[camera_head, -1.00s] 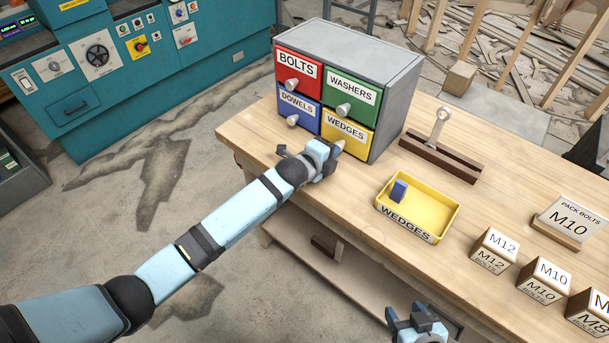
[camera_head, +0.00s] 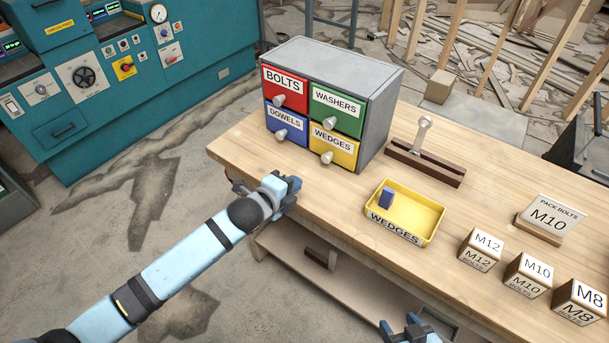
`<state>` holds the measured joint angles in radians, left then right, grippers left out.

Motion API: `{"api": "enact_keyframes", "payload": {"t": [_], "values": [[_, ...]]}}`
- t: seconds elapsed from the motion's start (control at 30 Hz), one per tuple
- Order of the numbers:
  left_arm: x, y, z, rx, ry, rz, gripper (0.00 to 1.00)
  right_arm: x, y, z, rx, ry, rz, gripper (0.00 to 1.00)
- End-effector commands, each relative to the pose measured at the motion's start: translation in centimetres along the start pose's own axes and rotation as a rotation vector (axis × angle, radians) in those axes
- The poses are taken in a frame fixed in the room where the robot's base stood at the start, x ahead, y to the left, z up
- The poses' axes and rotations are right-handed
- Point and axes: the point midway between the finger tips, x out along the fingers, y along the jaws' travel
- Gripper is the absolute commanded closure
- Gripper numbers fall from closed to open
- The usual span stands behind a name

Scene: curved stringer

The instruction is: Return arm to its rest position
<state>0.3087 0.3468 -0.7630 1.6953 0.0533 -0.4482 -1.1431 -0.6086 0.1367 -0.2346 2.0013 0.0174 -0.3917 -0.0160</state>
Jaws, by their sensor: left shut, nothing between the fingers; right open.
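My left gripper (camera_head: 291,188) is shut and empty. It is over the front edge of the workbench, below and in front of the drawer cabinet (camera_head: 385,98), apart from the yellow WEDGES drawer (camera_head: 345,152). My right gripper (camera_head: 409,330) is at the bottom edge of the view, in front of the bench; only its top part shows and it looks open and empty. The cabinet's red BOLTS, green WASHERS, blue DOWELS and yellow WEDGES drawers all look shut.
The wooden workbench (camera_head: 470,203) holds a yellow WEDGES tray (camera_head: 420,213) with a blue piece (camera_head: 386,197) in it. A dark wooden stand (camera_head: 425,163) is behind the tray. M12, M10 and M8 boxes and a PACK BOLTS M10 sign (camera_head: 555,217) are at right.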

Motion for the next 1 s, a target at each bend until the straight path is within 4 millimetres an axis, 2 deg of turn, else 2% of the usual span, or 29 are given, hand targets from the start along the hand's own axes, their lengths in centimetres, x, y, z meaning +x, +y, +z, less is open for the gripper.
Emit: {"api": "enact_keyframes", "payload": {"t": [0.1,0.3,0.47,0.67,0.8,1.0], "values": [[-1.1,0.0,0.0,0.0,0.0,0.0,1.0,0.0,0.1,-0.1,-0.001,0.001,0.002,0.41],[-1.7,0.1,-0.1,-0.009,0.0,0.001,1.0,-0.2,0.1,0.1,0.001,-0.005,0.001,0.41],[-3.5,1.1,-1.2,-0.178,-0.006,0.013,1.0,-0.9,0.0,-1.0,0.0,-0.006,0.001,0.41],[-9.6,4.4,-3.0,-0.68,-0.07,0.04,1.0,-2.7,-0.1,-3.7,-0.003,-0.002,0.002,0.41],[-15.1,7.2,-3.7,-1.044,-0.161,0.048,1.0,-3.9,-0.1,-5.4,-0.005,0.0,0.004,0.41],[-23.2,10.9,-4.0,-1.465,-0.322,0.032,1.0,-5.2,0.1,-7.1,-0.008,0.001,0.01,0.41]]}}
